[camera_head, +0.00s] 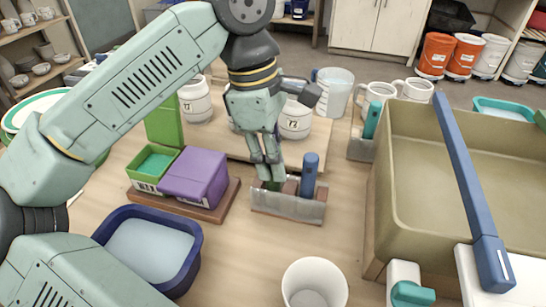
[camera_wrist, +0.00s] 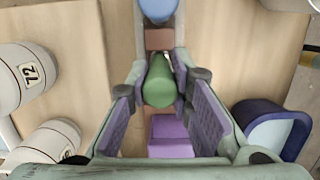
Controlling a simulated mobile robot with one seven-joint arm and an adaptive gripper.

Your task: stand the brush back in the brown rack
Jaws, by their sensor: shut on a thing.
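My gripper (camera_head: 270,172) points down over the left part of a low rack (camera_head: 290,208), which has a greyish front and brown showing at its top. Its fingers are shut on the green brush (camera_head: 272,186). In the wrist view the green brush (camera_wrist: 158,82) shows end-on between the two finger pads. The brush looks upright, with its lower end at or in the rack's left side; the rack's front hides how deep it sits. A blue handle (camera_head: 309,174) stands upright in the rack's right part, and also shows in the wrist view (camera_wrist: 158,8). Some brown rack surface (camera_wrist: 159,40) lies between the two.
A purple box (camera_head: 195,178) and a green box (camera_head: 153,167) stand on a brown base at left. A blue tub (camera_head: 150,250) and a white cup (camera_head: 314,283) are in front. A large tan basin (camera_head: 400,170) stands at right. Numbered jars (camera_head: 296,118) stand behind.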

